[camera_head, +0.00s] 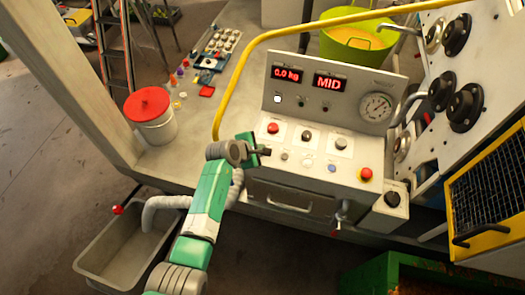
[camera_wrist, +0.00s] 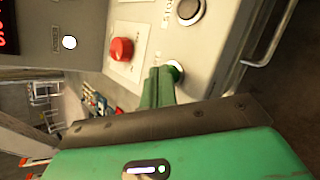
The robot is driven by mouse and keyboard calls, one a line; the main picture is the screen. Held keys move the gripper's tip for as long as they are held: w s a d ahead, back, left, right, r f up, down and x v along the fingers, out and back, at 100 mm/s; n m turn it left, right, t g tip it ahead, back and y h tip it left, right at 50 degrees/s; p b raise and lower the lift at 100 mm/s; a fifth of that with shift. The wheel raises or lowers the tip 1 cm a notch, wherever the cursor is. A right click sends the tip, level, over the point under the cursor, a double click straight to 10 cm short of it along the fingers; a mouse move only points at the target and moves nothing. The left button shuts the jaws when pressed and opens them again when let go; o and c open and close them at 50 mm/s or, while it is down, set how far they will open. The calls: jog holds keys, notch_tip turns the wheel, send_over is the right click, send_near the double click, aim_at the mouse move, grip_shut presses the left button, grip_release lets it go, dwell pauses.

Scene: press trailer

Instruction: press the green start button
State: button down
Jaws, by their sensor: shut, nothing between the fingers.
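The green start button (camera_wrist: 177,69) is a small round button on the sloped grey panel in the wrist view. My gripper (camera_wrist: 163,72) is shut and empty, and its green fingers reach up to the button's left side and partly cover it. I cannot tell whether the tips touch the button. In the head view my gripper (camera_head: 266,151) is at the left end of the control panel (camera_head: 310,178). There I cannot make out the green button; the gripper seems to hide it.
A red button (camera_wrist: 121,49) and a silver-ringed button (camera_wrist: 188,10) are close to my fingers. The panel also has a red emergency button (camera_head: 366,174) at the right. A yellow rail (camera_head: 240,72) curves behind my gripper. A red-lidded bucket (camera_head: 149,115) stands to the left.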

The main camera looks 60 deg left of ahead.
jog(key=shift+f, duration=0.15)
dwell(0.3)
jog(key=shift+r+p, duration=0.75)
jog(key=shift+p, duration=0.05)
notch_tip(320, 180, up, 5)
jog(key=p, duration=0.5)
jog(key=shift+r, duration=0.15)
dwell(0.5)
